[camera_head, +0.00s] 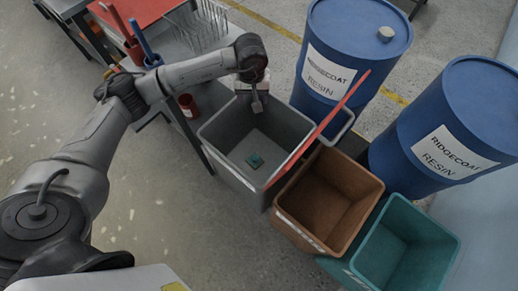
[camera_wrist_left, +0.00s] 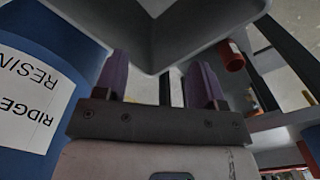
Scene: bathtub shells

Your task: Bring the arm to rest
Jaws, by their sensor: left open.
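My left arm comes in from the left in the head view and reaches over the grey bin (camera_head: 222,158). My left gripper (camera_head: 257,104) points down at the far side of that bin. In the left wrist view its two purple fingers (camera_wrist_left: 160,82) stand apart with nothing seen between them. A small green piece (camera_head: 254,160) lies on the bin's floor, apart from the gripper. My right gripper is not in view.
A brown bin (camera_head: 298,232) and a teal bin (camera_head: 448,251) stand to the right. Two blue resin drums (camera_head: 332,24) (camera_head: 412,165) stand behind. A workbench at the back left holds a wire rack (camera_head: 200,32) and a red cup (camera_head: 187,105). A red panel edge rises beside the grey bin.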

